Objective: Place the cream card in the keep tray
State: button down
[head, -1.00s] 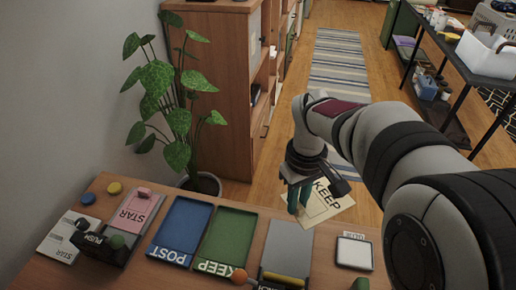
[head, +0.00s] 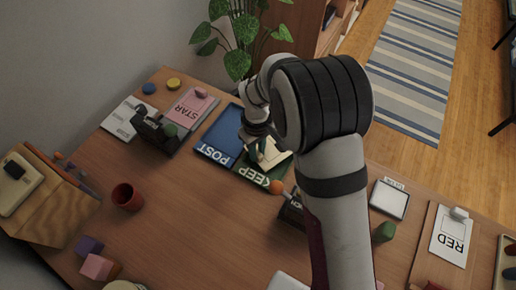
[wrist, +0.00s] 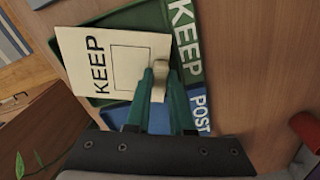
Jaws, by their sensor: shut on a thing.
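The cream card (wrist: 92,68), printed KEEP, shows in the wrist view over the green keep tray (wrist: 187,60). In the head view the card (head: 272,155) is partly hidden by my arm. My gripper (wrist: 158,78) has green fingers and is shut on the card's small raised grip at its edge. In the head view my gripper (head: 257,146) is above the keep tray (head: 247,172). The card appears turned relative to the tray; I cannot tell whether it touches the tray floor.
The blue POST tray (head: 217,136) lies directly left of the keep tray. A pink STAR card (head: 192,105) and a black stapler-like device (head: 155,130) are farther left. An orange ball-topped device (head: 279,188) stands close on the right. A red cup (head: 128,197) stands nearer, with bare table around it.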

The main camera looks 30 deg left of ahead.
jog(key=shift+f, duration=0.4)
jog(key=shift+f, duration=0.25)
jog(key=c, duration=0.8)
grip_release()
notch_tip(320, 180, up, 13)
jog(key=s+d+r+m, duration=0.1)
jog(key=d+r+m, duration=0.25)
jog(key=d, duration=0.35)
jog(key=s+d+r+m, duration=0.1)
jog(key=d+r+m, duration=0.25)
jog(key=d, duration=0.35)
jog(key=s+d+m, duration=0.4)
jog(key=s, duration=0.1)
jog(key=s+d+m+y, duration=0.1)
jog(key=s+d+m, duration=0.7)
jog(key=s, duration=0.1)
jog(key=shift+s+d+f+y, duration=0.2)
jog(key=shift+s+f+y, duration=0.1)
jog(key=shift+f+y, duration=0.1)
